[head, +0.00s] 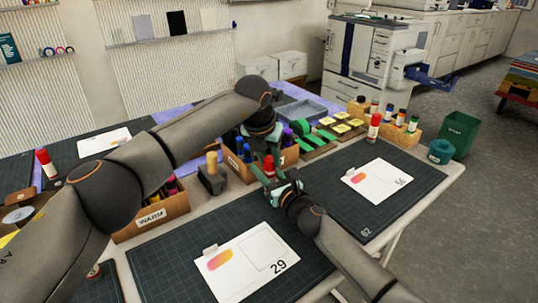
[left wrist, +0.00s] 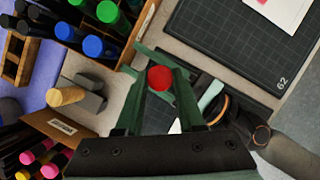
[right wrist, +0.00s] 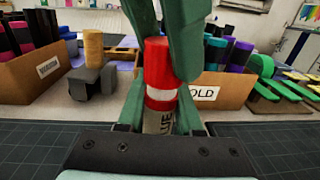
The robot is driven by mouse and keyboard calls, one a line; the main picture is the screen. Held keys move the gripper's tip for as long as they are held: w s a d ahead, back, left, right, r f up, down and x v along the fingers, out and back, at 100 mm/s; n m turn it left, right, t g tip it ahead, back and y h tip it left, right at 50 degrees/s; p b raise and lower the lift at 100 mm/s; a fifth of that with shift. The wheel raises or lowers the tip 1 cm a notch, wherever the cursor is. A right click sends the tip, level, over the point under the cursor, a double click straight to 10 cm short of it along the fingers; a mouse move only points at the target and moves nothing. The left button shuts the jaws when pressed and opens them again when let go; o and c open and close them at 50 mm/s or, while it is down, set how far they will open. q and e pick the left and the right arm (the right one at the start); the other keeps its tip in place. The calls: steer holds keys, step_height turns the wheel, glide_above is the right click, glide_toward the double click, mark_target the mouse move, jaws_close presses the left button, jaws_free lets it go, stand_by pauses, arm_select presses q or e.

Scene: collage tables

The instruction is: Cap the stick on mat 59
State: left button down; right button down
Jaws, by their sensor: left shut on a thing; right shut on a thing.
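A glue stick with a red cap (right wrist: 158,72) on its pale body (right wrist: 158,122) stands upright between my grippers, above the table. My right gripper (head: 280,188) is shut on the body, low down. My left gripper (head: 264,160) comes from above and is shut on the red cap, whose round top shows in the left wrist view (left wrist: 160,78). The cap looks seated on the stick, but its fit is partly hidden by the fingers. I cannot read a mat number 59; the near mat (head: 160,262) carries a card (head: 235,268) marked 29, and the right mat (head: 415,185) is marked 62.
The WARM box (head: 150,217) and COLD box (right wrist: 225,90) hold markers, with a grey holder with a tan peg (head: 212,180) between them. The right mat's front is clear.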

arm_select(q)
steer(key=shift+f, duration=0.65)
stand_by(0.3)
steer(key=shift+c, duration=2.2)
jaws_free()
steer(key=shift+r, duration=0.1)
steer(key=v, duration=1.2)
steer(key=shift+a, duration=0.1)
arm_select(e)
steer(key=c, duration=0.5)
jaws_free()
